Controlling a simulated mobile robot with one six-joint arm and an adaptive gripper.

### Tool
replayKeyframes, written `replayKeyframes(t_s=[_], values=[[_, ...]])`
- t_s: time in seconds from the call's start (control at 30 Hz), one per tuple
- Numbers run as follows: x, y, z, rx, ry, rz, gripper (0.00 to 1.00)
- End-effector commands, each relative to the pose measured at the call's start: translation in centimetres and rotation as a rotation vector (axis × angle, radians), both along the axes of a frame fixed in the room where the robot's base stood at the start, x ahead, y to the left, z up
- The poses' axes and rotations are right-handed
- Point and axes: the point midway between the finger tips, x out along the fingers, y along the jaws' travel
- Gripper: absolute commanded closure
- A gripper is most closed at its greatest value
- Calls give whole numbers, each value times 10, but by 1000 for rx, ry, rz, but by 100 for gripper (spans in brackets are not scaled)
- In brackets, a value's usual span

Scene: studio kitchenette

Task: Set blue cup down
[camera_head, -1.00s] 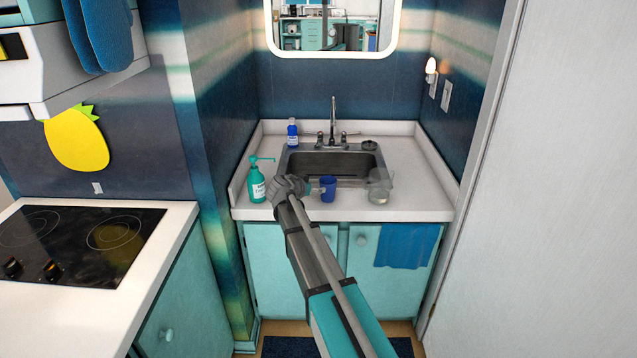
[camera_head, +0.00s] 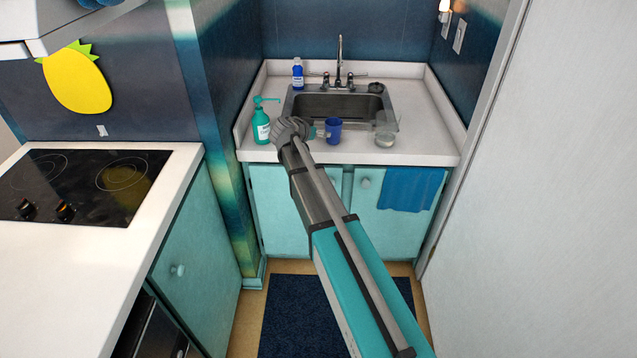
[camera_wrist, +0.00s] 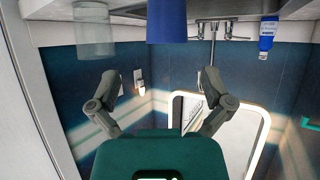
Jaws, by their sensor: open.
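The blue cup (camera_head: 334,130) stands upright on the counter in front of the sink in the head view. My gripper (camera_head: 316,132) is just left of it, at about the same height. In the wrist view, which is upside down, the cup (camera_wrist: 166,22) is at the top centre. My gripper (camera_wrist: 160,80) shows its two fingers spread wide there, with nothing between them, and the cup is apart from both fingertips. The cup's base is cut off in the wrist view.
A clear glass (camera_head: 385,138) stands right of the cup. A teal soap dispenser (camera_head: 261,126) is close on the left of my gripper. A blue bottle (camera_head: 298,74) stands behind, by the sink (camera_head: 340,103) and its tap. A blue towel (camera_head: 411,188) hangs on the cabinet front.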

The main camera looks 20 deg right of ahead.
Motion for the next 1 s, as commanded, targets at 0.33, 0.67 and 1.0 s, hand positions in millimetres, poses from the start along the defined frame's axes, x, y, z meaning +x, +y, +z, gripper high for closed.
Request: replayKeyframes(t_s=[0.33,0.67,1.0], values=[[-109,4,-47,117,360,75,0],[-246,44,-90,335,801,397,0],[-326,83,-100,482,996,733,0]])
